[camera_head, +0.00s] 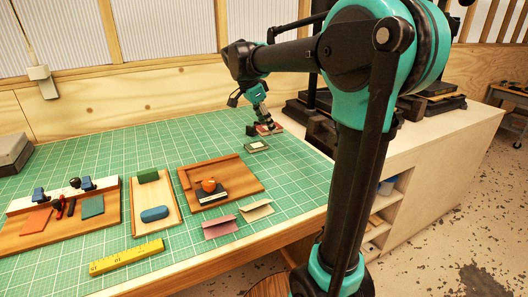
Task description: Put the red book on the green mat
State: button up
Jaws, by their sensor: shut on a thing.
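The red book (272,129) is small and flat, seen near the back right of the table. My gripper (262,127) points down and is shut on the book, hiding part of it. The green mat (110,155) with white grid lines covers much of the tabletop, and the book is over or near its back right part. I cannot tell whether the book touches the mat.
A wooden tray (247,186) holds a dark book and an orange ball. Another tray (138,220), a yellow ruler (127,257) and folded cards (220,227) lie nearer the front.

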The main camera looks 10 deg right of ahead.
aim_at(270, 158)
notch_tip(270, 158, down, 11)
dwell(0.4)
jog(key=o, duration=1.2)
jog(key=shift+f, duration=0.1)
jog(key=shift+c, duration=0.2)
jog(key=v, duration=1.2)
jog(key=shift+a, duration=0.1)
